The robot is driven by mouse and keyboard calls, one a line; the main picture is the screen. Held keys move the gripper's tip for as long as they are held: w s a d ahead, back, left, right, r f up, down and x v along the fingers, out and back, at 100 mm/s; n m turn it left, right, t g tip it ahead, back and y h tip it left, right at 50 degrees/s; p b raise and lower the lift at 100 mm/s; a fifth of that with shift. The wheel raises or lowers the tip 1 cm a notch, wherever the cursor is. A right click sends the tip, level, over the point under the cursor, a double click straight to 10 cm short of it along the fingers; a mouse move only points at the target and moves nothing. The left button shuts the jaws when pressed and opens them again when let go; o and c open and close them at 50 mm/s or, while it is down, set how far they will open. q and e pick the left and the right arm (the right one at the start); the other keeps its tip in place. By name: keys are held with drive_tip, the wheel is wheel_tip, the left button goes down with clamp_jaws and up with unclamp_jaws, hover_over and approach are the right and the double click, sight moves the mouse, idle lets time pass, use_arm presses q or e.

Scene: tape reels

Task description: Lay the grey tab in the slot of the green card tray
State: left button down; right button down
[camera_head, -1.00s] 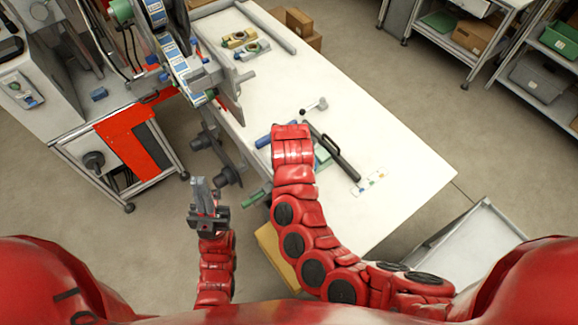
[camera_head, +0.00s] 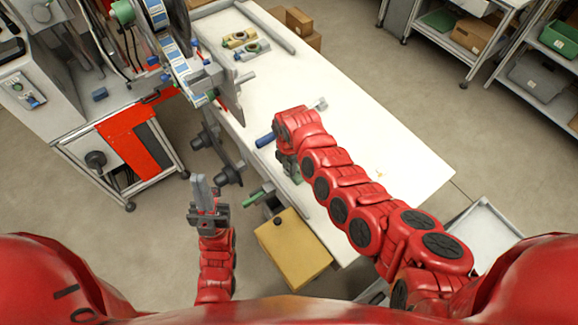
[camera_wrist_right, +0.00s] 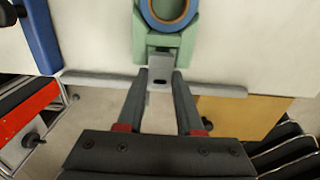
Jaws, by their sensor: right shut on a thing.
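The green card tray (camera_wrist_right: 190,45) lies on the white table at the top of the right wrist view, with a blue ring (camera_wrist_right: 168,12) around a brown centre in it. The grey tab (camera_wrist_right: 159,62) is at the tray's near end, between the fingers of my right gripper (camera_wrist_right: 160,76), which is shut on it. Whether the tab lies in the slot or just above it, I cannot tell. In the head view, my right arm hides most of the tray and the gripper. My left gripper (camera_head: 207,192) is off the table at the left; its finger gap is unclear.
The white table (camera_head: 395,150) has free room right of my right arm. A yellow box (camera_head: 293,250) stands by its near edge. A blue-handled item (camera_head: 265,140) lies left of my right wrist. The reel machine (camera_head: 165,50) stands at the upper left.

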drive_tip(key=shift+f, duration=0.25)
drive_tip(key=shift+s+f+b, duration=0.1)
drive_tip(key=shift+f+b, duration=0.3)
drive_tip(key=shift+f, duration=0.2)
drive_tip(key=c, duration=0.6)
unclamp_jaws()
drive_tip(key=shift+o, duration=0.2)
